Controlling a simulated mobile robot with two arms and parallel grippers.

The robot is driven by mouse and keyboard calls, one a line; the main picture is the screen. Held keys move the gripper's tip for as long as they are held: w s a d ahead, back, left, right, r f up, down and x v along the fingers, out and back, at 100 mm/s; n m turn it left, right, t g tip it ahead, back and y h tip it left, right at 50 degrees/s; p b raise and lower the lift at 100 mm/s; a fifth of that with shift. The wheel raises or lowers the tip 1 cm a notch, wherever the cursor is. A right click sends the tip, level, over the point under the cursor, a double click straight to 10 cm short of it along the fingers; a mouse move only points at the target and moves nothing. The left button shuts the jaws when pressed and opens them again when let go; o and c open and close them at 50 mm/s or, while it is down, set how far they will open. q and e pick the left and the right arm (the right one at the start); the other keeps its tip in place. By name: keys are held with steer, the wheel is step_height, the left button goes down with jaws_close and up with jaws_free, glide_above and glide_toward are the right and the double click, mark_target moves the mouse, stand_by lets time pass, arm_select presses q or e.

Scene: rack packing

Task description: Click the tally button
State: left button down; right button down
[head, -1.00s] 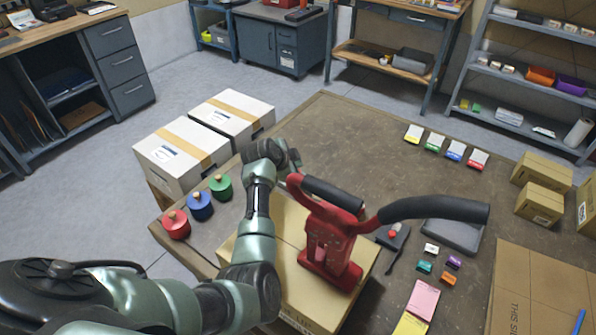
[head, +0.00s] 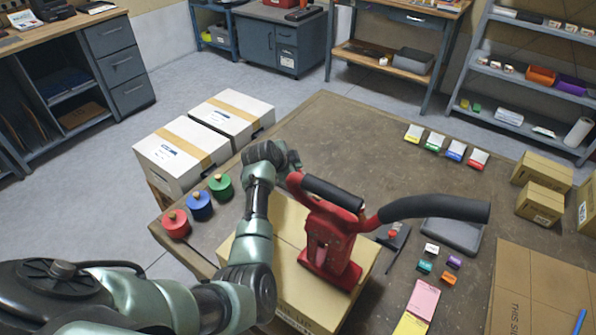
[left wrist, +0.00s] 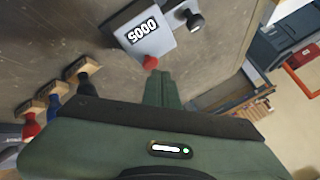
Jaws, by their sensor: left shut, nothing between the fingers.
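The tally counter (left wrist: 145,32) is a grey box with a digit display, on the brown-grey table in the left wrist view. Its red button (left wrist: 151,62) is at the edge nearest my gripper. My left gripper (left wrist: 163,78) is shut and empty, its fingertips right beside the red button; I cannot tell whether they touch it. In the head view my left gripper (head: 291,160) is partly hidden behind the red tool, and I cannot make out the counter there. My right gripper is not in view.
A red tool with black handles (head: 330,235) stands on a cardboard box (head: 290,290) close to my left arm. Red, blue and green pots (head: 200,206) stand at the left table edge. Several stamps (left wrist: 45,98) lie left in the wrist view. The table's far middle (head: 340,130) is clear.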

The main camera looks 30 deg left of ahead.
arm_select(q)
steer(key=shift+f+b, duration=0.3)
steer(key=shift+f, duration=0.3)
stand_by(0.7)
steer(key=shift+r, duration=0.1)
steer(key=shift+r+p, duration=0.85)
steer(key=shift+p, duration=0.15)
steer(key=shift+r, duration=0.15)
step_height(320, 180, up, 5)
steer(key=p, duration=0.4)
steer(key=shift+p, duration=0.4)
steer(key=shift+f, duration=0.2)
